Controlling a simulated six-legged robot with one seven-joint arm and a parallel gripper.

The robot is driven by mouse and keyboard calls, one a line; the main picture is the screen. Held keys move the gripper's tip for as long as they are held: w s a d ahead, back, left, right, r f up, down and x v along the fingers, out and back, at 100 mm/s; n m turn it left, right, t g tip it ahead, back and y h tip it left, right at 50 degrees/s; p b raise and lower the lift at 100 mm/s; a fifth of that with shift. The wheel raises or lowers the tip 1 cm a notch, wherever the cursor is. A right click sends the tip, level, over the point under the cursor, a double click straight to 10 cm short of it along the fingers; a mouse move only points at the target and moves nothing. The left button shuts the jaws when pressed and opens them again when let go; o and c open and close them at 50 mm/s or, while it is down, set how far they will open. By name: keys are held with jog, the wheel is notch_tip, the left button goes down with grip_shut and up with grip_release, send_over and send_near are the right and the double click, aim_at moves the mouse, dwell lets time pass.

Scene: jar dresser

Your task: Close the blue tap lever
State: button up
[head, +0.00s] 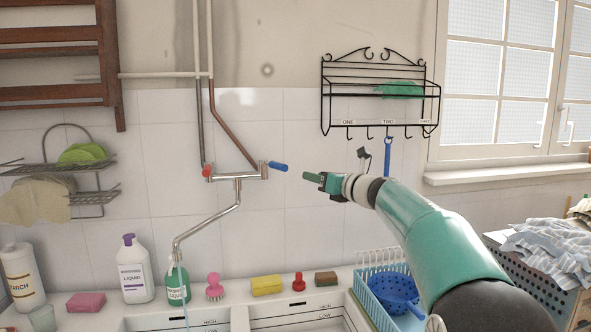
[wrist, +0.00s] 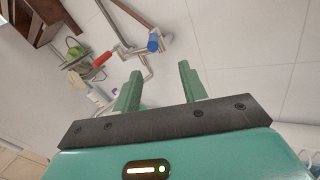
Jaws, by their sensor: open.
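The blue tap lever (head: 278,167) sticks out to the right from the right end of the wall-mounted metal tap (head: 236,175) in the head view. It also shows in the wrist view (wrist: 154,41), beyond my fingertips and roughly between their lines. A red lever (head: 207,171) is at the tap's left end; it shows in the wrist view too (wrist: 102,59). My gripper (head: 312,177) is to the right of the blue lever, apart from it. In the wrist view my gripper (wrist: 159,74) is open, with nothing between its two green fingers.
Pipes (head: 228,125) run up the wall above the tap. A black wire rack (head: 380,95) with hooks hangs to the upper right. Bottles, sponges and brushes line the sink ledge below. A blue dish rack (head: 384,290) stands under my arm. The tiled wall around the lever is clear.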

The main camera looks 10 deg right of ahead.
aim_at(288, 170)
jog(key=x, duration=0.4)
jog(key=a+x, duration=0.1)
jog(key=x, duration=0.8)
jog(key=shift+a+r, duration=0.15)
jog(key=shift+a, duration=0.2)
grip_shut()
